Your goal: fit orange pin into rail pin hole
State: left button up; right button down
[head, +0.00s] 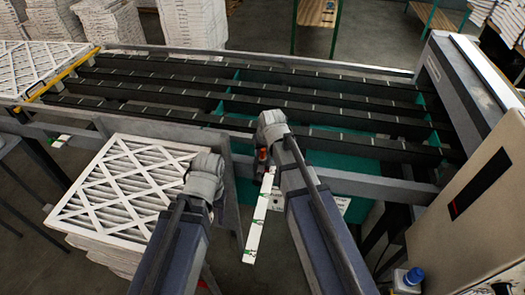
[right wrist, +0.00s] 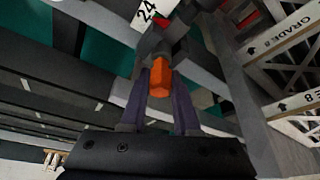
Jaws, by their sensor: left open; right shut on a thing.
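The orange pin (right wrist: 159,77) is held between the two fingers of my right gripper (right wrist: 161,92) in the right wrist view. Its far end points at a grey block (right wrist: 160,45) on the rail, beside a white "24" label (right wrist: 146,12); I cannot tell whether it is in the hole, and the hole is not visible. In the head view my right gripper (head: 263,158) is at the near rail, with a small bit of orange-red (head: 262,153) showing there. My left gripper (head: 203,184) is open above the stack of filters, its fingers mostly hidden by the wrist.
A stack of white lattice-faced filters (head: 120,190) stands at the left under my left arm. A black-slatted conveyor (head: 250,92) runs across behind the near rail. A white strip (head: 258,220) hangs beside my right arm. A control cabinet (head: 470,215) stands at the right.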

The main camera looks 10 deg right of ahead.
jog(key=shift+f, duration=0.3)
jog(key=c, duration=0.6)
grip_release()
jog(key=shift+o, duration=0.2)
jog(key=shift+r, duration=0.15)
jog(key=p+v, duration=0.7)
jog(key=shift+r, duration=0.35)
jog(key=shift+s+f, duration=0.1)
jog(key=shift+s, duration=0.1)
jog(key=s+a+f+g+b, duration=0.1)
jog(key=s+a+f+b, duration=0.1)
jog(key=s, duration=0.4)
jog(key=s+a+f+n+g+h+b, duration=0.1)
jog(key=s+a+f+g+b, duration=0.1)
jog(key=s, duration=0.4)
jog(key=s+a+f+n+g+b, duration=0.1)
jog(key=s+a+f+b, duration=0.1)
jog(key=s, duration=0.4)
jog(key=shift+s+a+f+g+h, duration=0.15)
jog(key=shift+a+f+g+h, duration=0.25)
jog(key=shift+a+f, duration=0.4)
jog(key=shift+s, duration=0.15)
